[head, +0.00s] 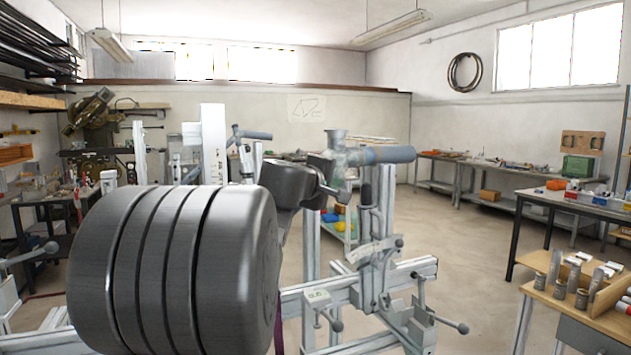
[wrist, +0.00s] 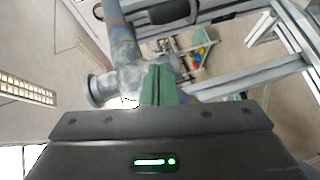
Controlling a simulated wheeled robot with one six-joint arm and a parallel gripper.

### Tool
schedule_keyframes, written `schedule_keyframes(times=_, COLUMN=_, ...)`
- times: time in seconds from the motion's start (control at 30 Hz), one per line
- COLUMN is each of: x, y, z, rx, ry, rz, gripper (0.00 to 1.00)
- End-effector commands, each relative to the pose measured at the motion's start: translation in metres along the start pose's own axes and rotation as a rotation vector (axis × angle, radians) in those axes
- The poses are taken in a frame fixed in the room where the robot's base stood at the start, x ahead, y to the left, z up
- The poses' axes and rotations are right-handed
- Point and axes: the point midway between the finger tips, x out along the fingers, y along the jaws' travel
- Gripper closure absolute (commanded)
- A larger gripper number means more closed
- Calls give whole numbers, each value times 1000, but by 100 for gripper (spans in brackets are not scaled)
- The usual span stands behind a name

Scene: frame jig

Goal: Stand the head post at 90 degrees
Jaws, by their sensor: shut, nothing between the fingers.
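The frame jig (head: 405,272) stands in front of me, with metal rails, levers and black-knobbed handles. A blue-grey tube (head: 390,154) lies across its upper part, with a flared grey fitting (head: 335,142) at its left end. The tube also shows in the wrist view (wrist: 122,42). I cannot tell for sure which part is the head post, nor read its angle. My gripper (wrist: 158,72) has green fingers, closed together and empty, close to the tube and fitting in the wrist view. In the head view my arm hides much of the jig's left side, and the fingertips are unclear.
A workbench (head: 570,285) with metal cylinders stands at the front right. More benches line the right and back walls. A low shelf (head: 347,236) with colored items stands behind the jig. The floor between the jig and the right benches is clear.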

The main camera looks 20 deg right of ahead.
Motion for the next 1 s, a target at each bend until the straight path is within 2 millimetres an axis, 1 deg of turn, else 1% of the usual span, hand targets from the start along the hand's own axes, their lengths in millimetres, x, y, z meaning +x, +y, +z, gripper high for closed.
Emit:
schedule_keyframes(times=0.03, x=11, y=0, z=1, rx=-2, ry=-4, rz=-2, gripper=100)
schedule_keyframes(times=0.13, x=29, y=0, z=1, rx=0, ry=-3, rz=-2, gripper=100)
schedule_keyframes(times=0.33, x=48, y=0, z=20, rx=1, ry=-3, rz=-1, gripper=100)
schedule_keyframes(times=0.53, x=56, y=-1, z=28, rx=0, ry=-1, rz=-1, gripper=100)
schedule_keyframes(times=0.9, x=57, y=0, z=29, rx=1, ry=0, rz=-1, gripper=100)
schedule_keyframes(times=1.0, x=64, y=3, z=34, rx=2, ry=-1, rz=-1, gripper=100)
